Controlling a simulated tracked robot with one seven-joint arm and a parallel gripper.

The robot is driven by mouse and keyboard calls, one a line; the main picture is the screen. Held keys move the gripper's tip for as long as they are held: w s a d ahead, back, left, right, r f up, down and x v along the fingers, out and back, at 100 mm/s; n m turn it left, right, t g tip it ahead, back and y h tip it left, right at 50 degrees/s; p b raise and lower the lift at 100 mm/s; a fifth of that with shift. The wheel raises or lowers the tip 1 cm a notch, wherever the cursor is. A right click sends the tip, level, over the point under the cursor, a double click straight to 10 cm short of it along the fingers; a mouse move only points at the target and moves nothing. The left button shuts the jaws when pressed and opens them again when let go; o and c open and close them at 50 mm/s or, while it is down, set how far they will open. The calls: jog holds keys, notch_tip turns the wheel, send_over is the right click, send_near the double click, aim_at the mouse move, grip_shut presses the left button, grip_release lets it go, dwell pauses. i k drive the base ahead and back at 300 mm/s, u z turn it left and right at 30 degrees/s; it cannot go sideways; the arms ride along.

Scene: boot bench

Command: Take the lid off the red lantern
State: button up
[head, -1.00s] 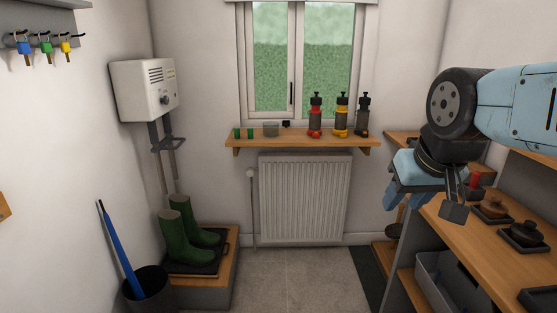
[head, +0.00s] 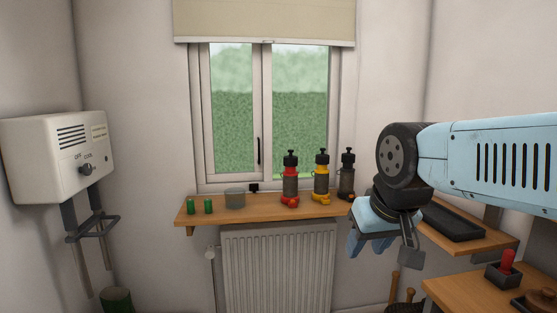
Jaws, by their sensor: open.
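The red lantern (head: 290,180) stands upright on the wooden shelf (head: 240,211) under the window. It has a dark lid (head: 290,158) on top, a red collar, a grey body and a red foot or valve at its base. My gripper (head: 370,245) is open and empty. It hangs to the right of the red lantern in the head view, in front of the shelf's right end and apart from the lantern. Its fingers point down and are partly seen from the side.
A yellow lantern (head: 321,178) and a dark lantern (head: 347,175) stand close to the right of the red one. A radiator (head: 278,268) is below; a wooden bench (head: 450,288) is at right.

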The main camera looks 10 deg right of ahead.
aim_at(290, 161)
jog(key=z, duration=0.05)
jog(key=i, duration=1.45)
jog(key=u, duration=0.55)
